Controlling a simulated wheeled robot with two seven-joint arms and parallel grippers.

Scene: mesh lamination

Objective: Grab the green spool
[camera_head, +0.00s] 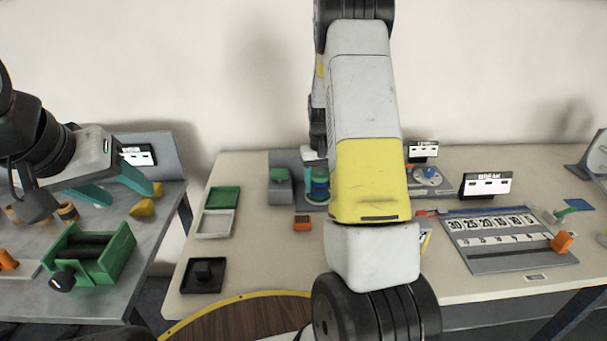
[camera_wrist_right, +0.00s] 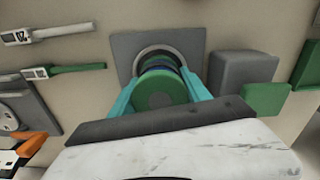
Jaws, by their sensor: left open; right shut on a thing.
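The green spool (camera_wrist_right: 160,90), with a dark blue band behind its green face, sits at a round ring on a grey plate (camera_wrist_right: 127,47) in the right wrist view. My right gripper (camera_wrist_right: 163,80) has its teal fingers on both sides of the spool and is shut on it. In the head view the spool (camera_head: 319,186) shows as a green and blue cylinder, partly hidden by my right arm. Whether it is lifted off its seat I cannot tell. My left gripper (camera_head: 128,194) is open over the grey table at the left, with nothing between its fingers.
A grey block with a green piece (camera_head: 280,186) stands just left of the spool. Green and white trays (camera_head: 215,222) and a black tray (camera_head: 203,276) lie further left. A green box (camera_head: 118,258) is on the left table. A number board (camera_head: 510,258) lies right.

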